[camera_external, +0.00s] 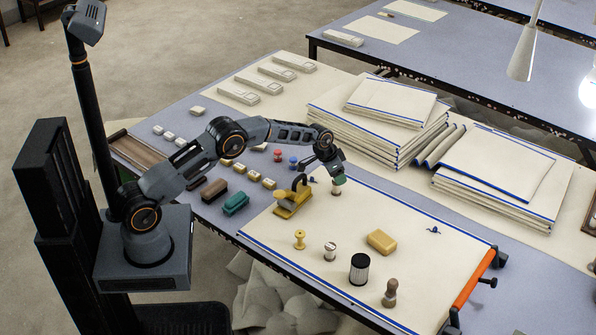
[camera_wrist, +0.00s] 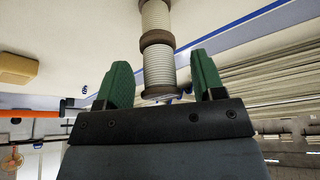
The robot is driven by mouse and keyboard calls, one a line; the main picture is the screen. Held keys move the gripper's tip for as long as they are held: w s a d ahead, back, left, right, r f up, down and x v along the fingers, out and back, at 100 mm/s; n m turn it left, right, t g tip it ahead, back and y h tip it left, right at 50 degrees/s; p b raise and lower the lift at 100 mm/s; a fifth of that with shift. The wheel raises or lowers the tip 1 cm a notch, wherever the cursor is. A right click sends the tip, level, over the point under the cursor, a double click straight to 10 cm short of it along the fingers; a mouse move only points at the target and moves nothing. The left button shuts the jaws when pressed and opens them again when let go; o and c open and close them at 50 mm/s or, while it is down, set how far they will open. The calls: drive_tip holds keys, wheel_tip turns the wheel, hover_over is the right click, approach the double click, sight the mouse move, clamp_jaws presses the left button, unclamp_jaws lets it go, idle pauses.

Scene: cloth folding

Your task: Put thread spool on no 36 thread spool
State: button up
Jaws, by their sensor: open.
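Two spools of pale thread with brown flanges stand end to end in the wrist view: the nearer spool (camera_wrist: 158,68) and the farther spool (camera_wrist: 155,17). Their flanges appear to touch and the two are nearly in line. My gripper (camera_wrist: 162,76) is open, with a green finger on each side of the nearer spool and a visible gap on both sides. In the external view, my gripper (camera_external: 335,177) is low over the cream cloth, and part of a spool (camera_external: 336,191) shows just below it. No number is readable on either spool.
The cream board (camera_external: 430,285) also carries a yellow spool (camera_external: 299,239), a small white spool (camera_external: 330,252), a black-and-white cylinder (camera_external: 359,269), a brown stamp (camera_external: 390,293) and a yellow block (camera_external: 381,241). A yellow tool (camera_external: 292,200) stands left of my gripper. Folded cloth stacks (camera_external: 380,110) lie behind.

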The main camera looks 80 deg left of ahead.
drive_tip(key=shift+r, duration=0.35)
drive_tip(key=a+v, duration=0.1)
drive_tip(key=v, duration=1)
drive_tip(key=s+d+r+m, duration=0.1)
drive_tip(key=s+d+r, duration=0.45)
drive_tip(key=d, duration=0.35)
drive_tip(key=s+d+r, duration=0.5)
drive_tip(key=s+d, duration=0.1)
drive_tip(key=d, duration=0.3)
drive_tip(key=s+d+f, duration=0.1)
drive_tip(key=s+d, duration=0.2)
drive_tip(key=s, duration=0.4)
drive_tip(key=s+d+f, duration=0.1)
drive_tip(key=s+d, duration=0.3)
drive_tip(key=s, duration=0.3)
drive_tip(key=s+d+f+m+g, duration=0.1)
drive_tip(key=s+d, duration=0.3)
drive_tip(key=s, duration=0.2)
drive_tip(key=shift+s+f+h+b, duration=0.2)
drive_tip(key=shift+s+h+b, duration=0.1)
drive_tip(key=shift+s, duration=0.1)
drive_tip(key=shift+r, duration=0.1)
